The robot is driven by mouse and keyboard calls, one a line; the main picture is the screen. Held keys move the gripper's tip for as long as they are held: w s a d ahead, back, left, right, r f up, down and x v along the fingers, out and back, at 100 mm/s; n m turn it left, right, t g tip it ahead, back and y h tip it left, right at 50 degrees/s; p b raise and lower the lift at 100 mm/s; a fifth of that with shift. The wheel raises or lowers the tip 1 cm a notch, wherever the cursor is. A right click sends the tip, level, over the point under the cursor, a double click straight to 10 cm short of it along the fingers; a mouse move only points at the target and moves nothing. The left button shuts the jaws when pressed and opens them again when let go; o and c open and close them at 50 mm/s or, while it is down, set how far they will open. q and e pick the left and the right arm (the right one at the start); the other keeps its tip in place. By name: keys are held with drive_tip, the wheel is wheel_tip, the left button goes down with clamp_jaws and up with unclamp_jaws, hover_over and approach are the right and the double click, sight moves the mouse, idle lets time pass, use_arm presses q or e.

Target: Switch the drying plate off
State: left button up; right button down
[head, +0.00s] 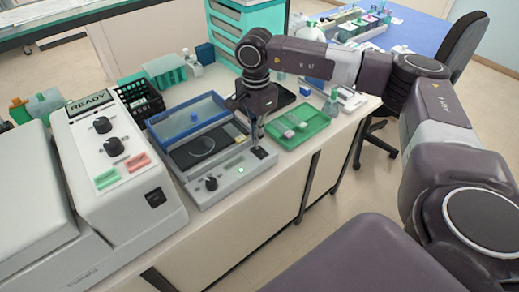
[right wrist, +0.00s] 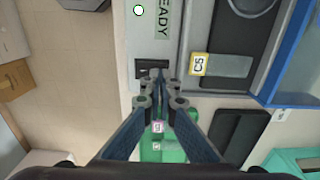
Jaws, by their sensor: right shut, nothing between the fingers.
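The drying plate (head: 235,178) is a grey unit with a dark top, a raised blue-framed clear lid, a black knob and a lit green-white lamp on its front panel. Its black switch (head: 261,153) is at the right end of that panel. My right gripper (head: 258,135) is shut and empty, pointing down at the switch. In the right wrist view the fingertips (right wrist: 160,78) overlap the switch (right wrist: 152,70) and hide part of it; I cannot tell whether they touch it. The lamp (right wrist: 138,10) shows lit there, beside a READY display (right wrist: 162,18). My left gripper is not in view.
A slide labelled C5 (right wrist: 225,66) lies on the plate. A green tray (head: 310,133) with slides stands close to the right. A larger white machine (head: 115,150) with READY display is at left, and a black crate (head: 140,100) behind. The bench's front edge is close.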

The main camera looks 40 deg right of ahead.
sight(257, 148)
drive_tip(key=shift+f+b, duration=0.85)
drive_tip(key=shift+f, duration=0.25)
idle(0.5)
drive_tip(key=shift+r+p, duration=2.2)
drive_tip(key=shift+r, duration=1.35)
